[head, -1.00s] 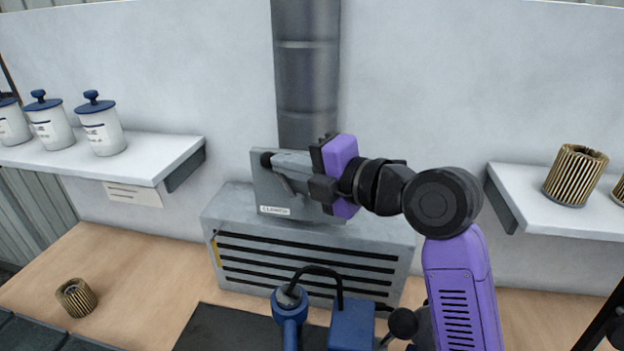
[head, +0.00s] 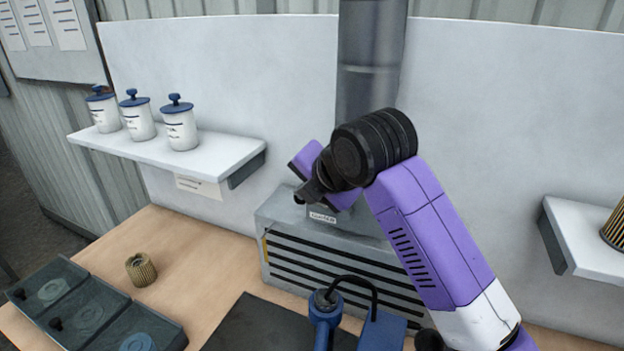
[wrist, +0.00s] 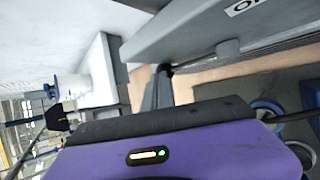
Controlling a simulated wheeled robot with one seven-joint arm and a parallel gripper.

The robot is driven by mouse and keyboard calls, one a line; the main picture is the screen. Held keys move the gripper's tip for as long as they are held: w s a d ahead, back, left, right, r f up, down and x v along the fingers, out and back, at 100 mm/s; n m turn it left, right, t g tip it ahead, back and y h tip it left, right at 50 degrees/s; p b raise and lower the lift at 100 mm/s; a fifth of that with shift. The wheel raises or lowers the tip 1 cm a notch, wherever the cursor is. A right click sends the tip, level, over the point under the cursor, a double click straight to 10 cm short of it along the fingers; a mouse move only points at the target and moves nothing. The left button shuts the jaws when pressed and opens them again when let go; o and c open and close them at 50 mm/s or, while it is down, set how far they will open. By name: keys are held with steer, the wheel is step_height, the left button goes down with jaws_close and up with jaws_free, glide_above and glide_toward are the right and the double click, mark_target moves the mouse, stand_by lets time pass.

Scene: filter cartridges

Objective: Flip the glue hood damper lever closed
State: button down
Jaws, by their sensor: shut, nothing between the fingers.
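The glue hood (head: 277,222) is a grey slotted box against the white back panel, with a round duct (head: 371,60) rising above it. A plate labelled CLOSED (head: 322,217) stands on its top, mostly hidden behind my arm. My gripper (head: 305,193) is shut and empty, tilted down to the left in front of that plate. I cannot clearly make out the damper lever; my gripper and wrist cover its area. In the wrist view, the gripper fingers (wrist: 161,88) show beside a grey plate (wrist: 190,35) with a cut-off label beginning with O.
A shelf (head: 225,160) with white, blue-lidded jars is at left, another shelf (head: 585,240) at right. A blue device (head: 382,332) with a black hose stands in front of the hood.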

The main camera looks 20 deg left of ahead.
steer(key=shift+a+f+h+p, duration=0.35)
steer(key=shift+f+h, duration=0.3)
steer(key=shift+h, duration=0.05)
steer(key=shift+f, duration=0.15)
